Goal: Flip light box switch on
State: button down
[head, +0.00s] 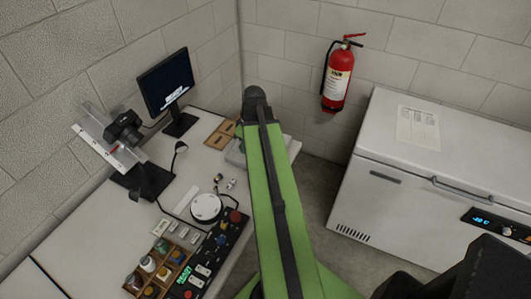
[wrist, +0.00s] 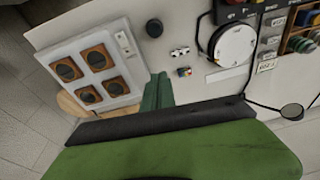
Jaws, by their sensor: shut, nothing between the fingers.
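The light box (wrist: 128,66) is a flat white panel at the left of the wrist view, with several brown square frames holding dark discs on it. A small pale plate with dark marks, which looks like its switch (wrist: 124,42), sits near its right edge; its on or off position is too small to tell. In the head view only part of the light box (head: 236,153) shows behind my green arm. My gripper (wrist: 160,80) shows as short green fingers, shut and empty, just right of the light box's lower right corner. The head view does not show the fingers.
A black round knob (wrist: 154,28), small connectors (wrist: 180,52) and a white round device (wrist: 234,45) lie right of the light box. The desk also holds a monitor (head: 167,82), a camera (head: 124,127) and a bottle tray (head: 157,270). A white chest freezer (head: 390,180) stands right.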

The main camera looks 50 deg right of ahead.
jog(key=s+d+r, duration=0.2)
jog(key=s+d, duration=0.3)
jog(key=d, duration=0.3)
jog(key=shift+d+n+t+p, duration=0.15)
jog(key=shift+n+t+p, duration=0.15)
jog(key=shift+n+p, duration=0.1)
jog(key=b+x, duration=0.9)
jog(key=s+b+x, duration=0.1)
jog(key=b+x, duration=0.3)
jog(key=shift+w+d+f+b, duration=0.15)
jog(key=shift+f+b, duration=0.15)
jog(key=shift+f, duration=0.35)
jog(key=shift+r, duration=0.1)
